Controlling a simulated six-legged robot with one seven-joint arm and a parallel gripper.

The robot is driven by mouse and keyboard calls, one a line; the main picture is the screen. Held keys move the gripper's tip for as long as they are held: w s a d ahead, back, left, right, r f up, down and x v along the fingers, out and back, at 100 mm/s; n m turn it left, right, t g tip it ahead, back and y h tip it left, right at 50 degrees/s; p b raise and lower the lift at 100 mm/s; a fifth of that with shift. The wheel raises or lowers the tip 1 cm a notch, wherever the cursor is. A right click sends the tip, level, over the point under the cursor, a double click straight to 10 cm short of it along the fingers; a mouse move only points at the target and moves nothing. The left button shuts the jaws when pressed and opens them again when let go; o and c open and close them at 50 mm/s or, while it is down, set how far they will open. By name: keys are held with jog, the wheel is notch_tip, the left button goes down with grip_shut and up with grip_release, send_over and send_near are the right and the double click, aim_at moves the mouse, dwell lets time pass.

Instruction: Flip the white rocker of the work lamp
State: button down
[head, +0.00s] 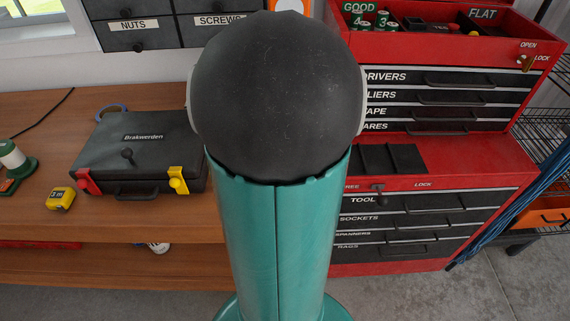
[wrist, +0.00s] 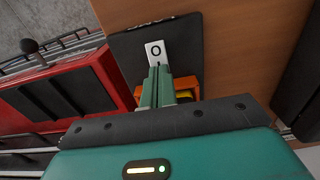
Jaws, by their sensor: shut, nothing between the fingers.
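In the wrist view the white rocker (wrist: 155,53) shows a black O mark and sits on a dark panel (wrist: 187,40), which I take to be part of the work lamp. My gripper (wrist: 158,70) has its green fingers together with nothing between them. The fingertips lie at the rocker's lower edge in the picture and overlap it; I cannot tell whether they touch. Orange parts (wrist: 187,84) show behind the fingers, partly hidden. In the head view my arm fills the middle and hides the lamp and my gripper.
A red tool chest (head: 440,160) stands right of my arm; its red top also shows in the wrist view (wrist: 112,75). A black case (head: 140,150) and a yellow tape measure (head: 60,198) lie on the wooden bench (head: 130,222) at left.

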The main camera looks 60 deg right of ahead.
jog(key=shift+f, duration=0.4)
jog(key=shift+r, duration=3.55)
